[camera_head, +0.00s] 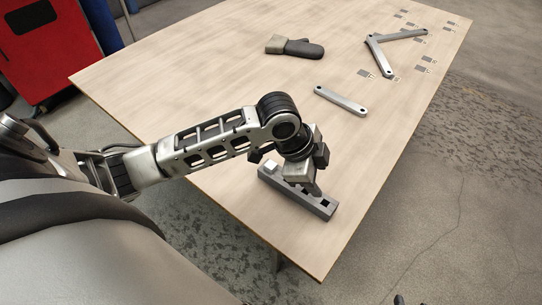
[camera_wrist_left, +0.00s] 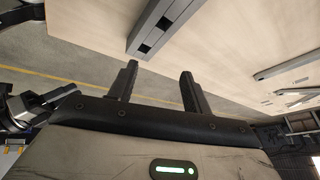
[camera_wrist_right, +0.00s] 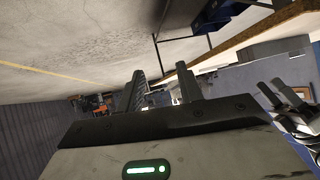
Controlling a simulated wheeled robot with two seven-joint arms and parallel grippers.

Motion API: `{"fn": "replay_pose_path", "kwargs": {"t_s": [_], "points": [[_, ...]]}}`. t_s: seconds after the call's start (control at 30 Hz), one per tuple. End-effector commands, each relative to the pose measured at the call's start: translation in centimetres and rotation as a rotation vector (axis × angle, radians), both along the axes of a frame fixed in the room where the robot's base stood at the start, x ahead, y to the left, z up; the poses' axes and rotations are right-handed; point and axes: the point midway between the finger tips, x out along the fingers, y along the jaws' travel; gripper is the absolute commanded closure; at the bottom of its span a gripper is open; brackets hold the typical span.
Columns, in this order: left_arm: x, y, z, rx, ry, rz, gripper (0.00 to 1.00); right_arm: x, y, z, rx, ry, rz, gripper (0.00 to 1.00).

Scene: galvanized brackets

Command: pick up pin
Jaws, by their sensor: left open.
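A grey block (camera_head: 322,208) with square openings lies near the front edge of the wooden table. A pale square piece (camera_head: 270,167) shows at its left end; I cannot tell if it is the pin. No pin shows clearly. My left gripper (camera_head: 309,186) is over the block and covers part of it. In the left wrist view the left gripper (camera_wrist_left: 157,84) has its fingers apart with nothing between them, and the block (camera_wrist_left: 165,27) lies beyond them.
A flat metal bar (camera_head: 341,100) lies on the table (camera_head: 210,70) beyond the block. An angled bracket (camera_head: 380,57) lies further back, near small printed marks. A red cabinet (camera_head: 45,50) stands beyond the table.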

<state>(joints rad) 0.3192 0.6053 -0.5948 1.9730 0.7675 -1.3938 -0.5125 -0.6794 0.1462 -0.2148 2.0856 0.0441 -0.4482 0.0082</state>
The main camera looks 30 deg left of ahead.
Motion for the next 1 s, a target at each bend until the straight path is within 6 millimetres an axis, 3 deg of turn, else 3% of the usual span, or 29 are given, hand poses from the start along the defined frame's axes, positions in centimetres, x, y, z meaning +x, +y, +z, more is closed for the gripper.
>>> {"fn": "replay_pose_path", "kwargs": {"t_s": [0.03,0.2,0.3,0.47,0.57,1.0], "points": [[1.2,2.0,1.4,0.083,0.006,-0.071,0.51,0.1,0.1,-0.3,0.004,-0.004,0.0,0.64],[1.9,7.8,6.1,0.286,0.11,-0.263,0.51,0.4,0.2,-0.3,0.013,-0.018,0.0,0.64],[1.7,10.3,8.5,0.354,0.163,-0.327,0.51,0.5,0.2,-0.3,0.016,-0.02,-0.001,0.64],[1.2,12.3,10.4,0.395,0.211,-0.376,0.51,0.6,0.3,-0.2,0.02,-0.026,-0.001,0.64],[1.0,12.6,9.7,0.402,0.222,-0.385,0.51,0.7,0.4,-0.1,0.024,-0.03,-0.002,0.64],[1.0,12.5,1.2,0.399,0.219,-0.384,0.51,0.7,0.6,-0.6,0.045,-0.031,-0.007,0.64]]}}
